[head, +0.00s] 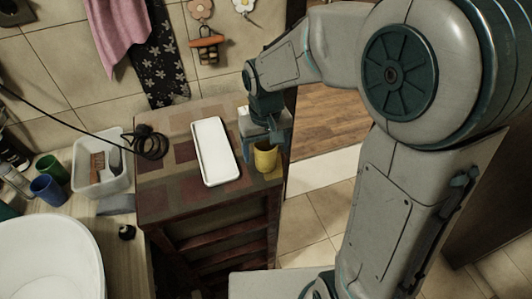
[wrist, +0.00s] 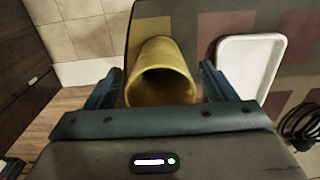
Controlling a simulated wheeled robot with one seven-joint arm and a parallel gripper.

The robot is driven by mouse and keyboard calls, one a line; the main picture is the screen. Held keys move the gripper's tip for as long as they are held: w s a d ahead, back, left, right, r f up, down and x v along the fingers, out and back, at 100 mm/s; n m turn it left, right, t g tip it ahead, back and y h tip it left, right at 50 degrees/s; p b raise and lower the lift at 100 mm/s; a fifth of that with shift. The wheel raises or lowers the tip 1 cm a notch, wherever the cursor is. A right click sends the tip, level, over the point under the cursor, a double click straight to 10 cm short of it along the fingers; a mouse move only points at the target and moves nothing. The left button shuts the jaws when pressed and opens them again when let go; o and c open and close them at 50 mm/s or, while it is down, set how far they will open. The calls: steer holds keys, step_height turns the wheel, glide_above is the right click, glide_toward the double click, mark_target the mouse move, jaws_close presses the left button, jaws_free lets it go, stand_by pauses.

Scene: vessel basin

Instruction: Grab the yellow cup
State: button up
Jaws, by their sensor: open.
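The yellow cup (head: 265,158) stands near the right edge of the cabinet top in the head view. In the wrist view the yellow cup (wrist: 161,75) shows its open mouth and sits between my two fingers. My gripper (head: 266,137) is directly above and around the cup in the head view, partly hiding it. In the wrist view my gripper (wrist: 162,90) is open, with one finger on each side of the cup. I cannot tell whether either finger touches it.
A white tray (head: 215,151) lies beside the cup on the patterned cabinet top (head: 165,185). A black coiled cable (head: 150,142) and a white bin (head: 98,182) are further left. A green cup (head: 48,167), a blue cup (head: 46,188) and a white basin (head: 45,255) are at far left.

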steer(key=shift+f, duration=0.4)
steer(key=c, duration=1.1)
steer(key=shift+o, duration=0.2)
steer(key=shift+r, duration=0.15)
